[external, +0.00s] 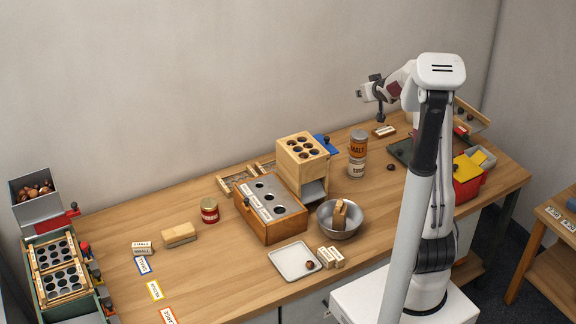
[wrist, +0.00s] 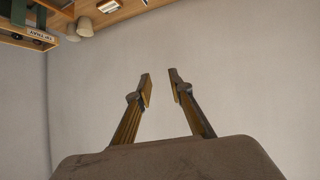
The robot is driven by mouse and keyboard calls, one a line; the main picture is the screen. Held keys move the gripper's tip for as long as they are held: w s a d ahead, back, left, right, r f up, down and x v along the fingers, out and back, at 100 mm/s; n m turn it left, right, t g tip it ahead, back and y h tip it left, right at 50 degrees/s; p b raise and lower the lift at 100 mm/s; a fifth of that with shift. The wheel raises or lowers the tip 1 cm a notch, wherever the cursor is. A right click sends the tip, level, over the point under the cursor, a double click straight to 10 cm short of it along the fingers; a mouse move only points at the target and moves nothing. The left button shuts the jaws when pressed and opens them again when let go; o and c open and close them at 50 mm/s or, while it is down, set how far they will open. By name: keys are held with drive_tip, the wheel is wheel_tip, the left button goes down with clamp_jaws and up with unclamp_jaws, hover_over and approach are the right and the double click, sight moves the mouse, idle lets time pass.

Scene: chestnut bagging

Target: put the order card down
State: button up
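My gripper (wrist: 160,74) is open in the wrist view, with a clear gap between its two fingertips and only grey wall behind them. No card shows between the fingers. In the external view my wrist is raised above the back right of the table, and the fingers are too small to make out. A small white label on a wooden block (external: 384,131) lies on the table below my wrist; it also shows at the top of the wrist view (wrist: 108,6). I cannot tell whether it is the order card. Blue-edged (external: 143,265), yellow-edged (external: 155,290) and red-edged (external: 168,315) cards lie at front left.
A wooden box with holes (external: 270,201), a holed wooden tower (external: 302,151), stacked cans (external: 357,154), a metal bowl (external: 326,222) and a white tray (external: 286,262) crowd the middle. A red bin (external: 468,187) stands at right. Bare table lies at left centre.

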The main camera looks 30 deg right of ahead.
drive_tip(key=s+a+r+g, duration=0.1)
drive_tip(key=s+a+r, duration=0.45)
drive_tip(key=s, duration=0.25)
drive_tip(key=s+a+f+g+y, duration=0.1)
drive_tip(key=s+a, duration=0.5)
drive_tip(key=s, duration=0.5)
drive_tip(key=s+a+f+n+g+y, duration=0.1)
drive_tip(key=s+a, duration=0.6)
drive_tip(key=s, duration=0.3)
drive_tip(key=s+a+f+n+g+y, duration=0.1)
drive_tip(key=s+a+g, duration=0.1)
drive_tip(key=s+a, duration=0.5)
drive_tip(key=s, duration=0.4)
drive_tip(key=shift+s+y, duration=0.35)
drive_tip(key=shift+y, duration=0.05)
